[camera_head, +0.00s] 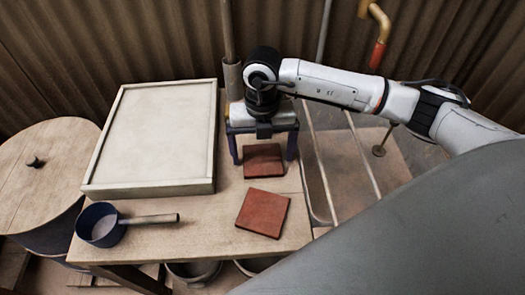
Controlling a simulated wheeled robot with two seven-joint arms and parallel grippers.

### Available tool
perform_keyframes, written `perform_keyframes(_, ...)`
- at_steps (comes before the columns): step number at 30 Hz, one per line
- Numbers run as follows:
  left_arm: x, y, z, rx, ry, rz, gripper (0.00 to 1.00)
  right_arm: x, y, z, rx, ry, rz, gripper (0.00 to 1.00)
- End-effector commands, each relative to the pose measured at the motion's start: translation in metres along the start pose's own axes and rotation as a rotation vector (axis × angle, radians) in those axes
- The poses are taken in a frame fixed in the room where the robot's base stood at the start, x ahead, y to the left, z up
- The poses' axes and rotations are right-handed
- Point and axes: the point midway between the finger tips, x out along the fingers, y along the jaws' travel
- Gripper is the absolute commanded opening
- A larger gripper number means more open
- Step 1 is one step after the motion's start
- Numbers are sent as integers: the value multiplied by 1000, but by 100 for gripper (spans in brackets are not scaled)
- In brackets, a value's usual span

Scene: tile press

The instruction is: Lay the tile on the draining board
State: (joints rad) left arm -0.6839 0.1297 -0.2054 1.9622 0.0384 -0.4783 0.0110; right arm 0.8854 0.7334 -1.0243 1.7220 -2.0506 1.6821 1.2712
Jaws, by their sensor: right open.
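A dark red square tile (263,160) lies flat on the wooden table. A second reddish-brown tile (263,213) lies flat nearer the table's front edge, turned at an angle. My right gripper (263,157) points down with its dark fingers spread wide, one on each side of the farther tile. I cannot tell whether the fingers touch that tile, and the gripper body hides what is behind it. A pale, rimmed rectangular board (155,135) sits to the left of the gripper, with nothing on it; I cannot tell whether it is the draining board. My left gripper is not in view.
A dark blue pan (101,225) with a wooden handle sits at the table's front left. A round wooden lid (45,172) with a knob covers a barrel at far left. Metal rods (360,158) stand right of the table. A corrugated wall (130,40) closes the back.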

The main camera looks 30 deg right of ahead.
Motion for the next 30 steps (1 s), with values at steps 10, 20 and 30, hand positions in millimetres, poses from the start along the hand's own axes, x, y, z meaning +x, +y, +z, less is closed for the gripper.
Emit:
perform_keyframes(10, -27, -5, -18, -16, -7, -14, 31, -60, 0, 1, 0, -2, 1, 93)
perform_keyframes(20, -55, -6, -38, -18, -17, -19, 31, -118, 0, 0, 1, -1, 1, 93)
perform_keyframes(30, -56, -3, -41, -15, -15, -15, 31, -121, 0, 0, 1, 0, 1, 93)
